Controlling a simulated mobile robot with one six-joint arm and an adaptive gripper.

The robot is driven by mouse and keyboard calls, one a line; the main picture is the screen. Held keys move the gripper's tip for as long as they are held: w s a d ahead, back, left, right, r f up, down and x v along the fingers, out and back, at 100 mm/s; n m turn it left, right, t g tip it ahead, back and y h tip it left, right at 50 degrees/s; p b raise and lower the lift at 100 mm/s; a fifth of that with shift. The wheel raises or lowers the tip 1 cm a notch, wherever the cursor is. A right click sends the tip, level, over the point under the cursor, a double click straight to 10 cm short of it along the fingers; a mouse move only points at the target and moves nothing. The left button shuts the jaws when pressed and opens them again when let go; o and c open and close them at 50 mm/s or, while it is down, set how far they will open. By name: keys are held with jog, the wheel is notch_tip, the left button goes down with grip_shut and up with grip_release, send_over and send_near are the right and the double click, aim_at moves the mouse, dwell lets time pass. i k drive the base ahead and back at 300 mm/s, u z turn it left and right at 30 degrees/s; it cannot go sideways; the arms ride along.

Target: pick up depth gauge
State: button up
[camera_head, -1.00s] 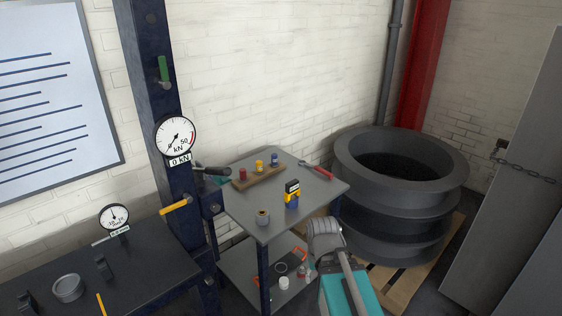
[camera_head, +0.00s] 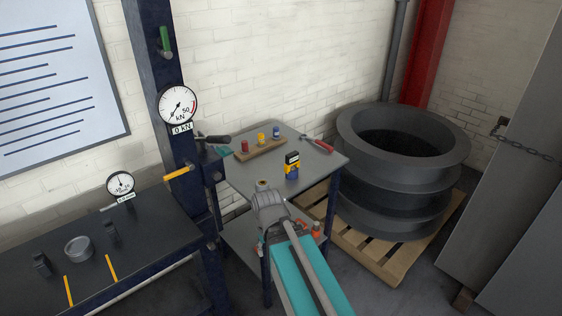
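No thing in view is plainly marked as a depth gauge. A small yellow and black instrument with a dark display and a blue lower part (camera_head: 292,165) stands upright on the top of the grey cart (camera_head: 235,175). A round white dial gauge with a small label (camera_head: 120,184) stands at the back of the dark bench at left. I cannot tell which of the two is the depth gauge. My arm, with its teal link and grey joint, reaches up from below in front of the cart. My gripper cannot be made out.
A wooden block (camera_head: 262,149) with coloured pieces and red-handled pliers (camera_head: 318,144) lie on the cart. A small ring-like piece (camera_head: 262,185) sits near its front edge. Large dark rings (camera_head: 400,180) are stacked on a pallet (camera_head: 385,262) at right. A press column (camera_head: 155,80) stands at left.

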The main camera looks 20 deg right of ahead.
aim_at(293, 159)
jog(key=u, duration=0.25)
jog(key=k, duration=1.2)
jog(key=z, duration=0.55)
jog(key=i, duration=1)
